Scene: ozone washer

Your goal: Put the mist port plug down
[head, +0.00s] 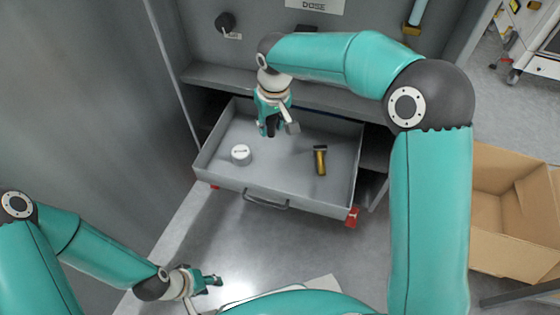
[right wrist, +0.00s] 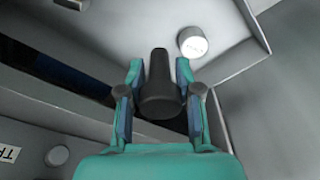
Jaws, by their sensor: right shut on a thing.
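My right gripper (head: 272,122) hangs over the back part of the open grey drawer (head: 225,180), pointing down. In the right wrist view its fingers (right wrist: 160,72) are closed around a dark tapered plug (right wrist: 160,95), which I take to be the mist port plug. The plug's narrow end points out past the fingertips. Whether it touches the drawer floor I cannot tell. My left gripper (head: 210,282) is low at the left, outside the drawer, with no object seen in it. Its finger gap is too small to judge.
A white round cap (head: 241,154) lies in the drawer's left part; it also shows in the right wrist view (right wrist: 192,42). A black and gold piece (head: 320,160) lies to the right. The drawer's middle is clear. A cardboard box (head: 510,240) stands at the right.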

